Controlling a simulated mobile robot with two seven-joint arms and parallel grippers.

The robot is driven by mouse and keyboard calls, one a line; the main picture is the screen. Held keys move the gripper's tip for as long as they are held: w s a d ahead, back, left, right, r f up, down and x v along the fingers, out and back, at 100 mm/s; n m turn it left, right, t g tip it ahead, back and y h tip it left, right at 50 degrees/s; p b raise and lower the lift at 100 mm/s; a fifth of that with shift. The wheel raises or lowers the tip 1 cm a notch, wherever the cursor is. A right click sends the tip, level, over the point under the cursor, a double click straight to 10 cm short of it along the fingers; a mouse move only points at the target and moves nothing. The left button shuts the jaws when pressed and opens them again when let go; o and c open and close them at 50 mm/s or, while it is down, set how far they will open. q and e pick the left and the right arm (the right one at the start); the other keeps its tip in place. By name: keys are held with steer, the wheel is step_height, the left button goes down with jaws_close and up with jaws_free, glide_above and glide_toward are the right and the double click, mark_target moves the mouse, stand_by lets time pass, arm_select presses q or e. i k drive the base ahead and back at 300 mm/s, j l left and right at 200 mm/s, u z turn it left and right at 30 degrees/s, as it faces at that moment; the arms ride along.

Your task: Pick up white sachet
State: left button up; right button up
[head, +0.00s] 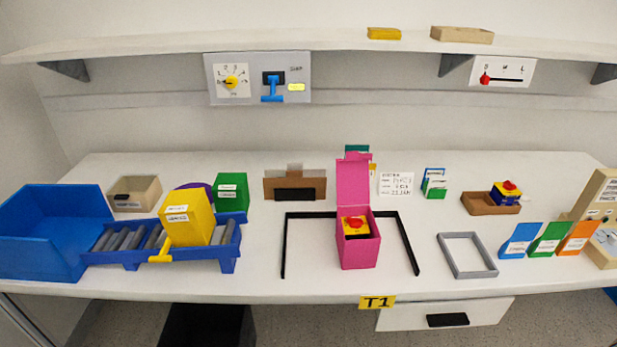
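I cannot pick out a white sachet with certainty in the head view. A small stand of flat packets or cards (434,184) at the back right shows blue, white and green parts, too small to tell apart. Blue (520,240), green (549,238) and orange (577,238) pouches with white labels stand in a row at the right. A white sheet with handwriting-like lines (397,184) is at the back, right of the pink box. Neither of my grippers is in view.
An open pink box (358,250) holding a yellow-and-red item stands inside a black frame (284,246). A grey frame (467,273) lies to its right. A blue bin (45,240) and a roller rack with a yellow box (187,218) fill the left.

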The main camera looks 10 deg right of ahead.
mark_target(526, 197)
steer(key=z, duration=1.8)
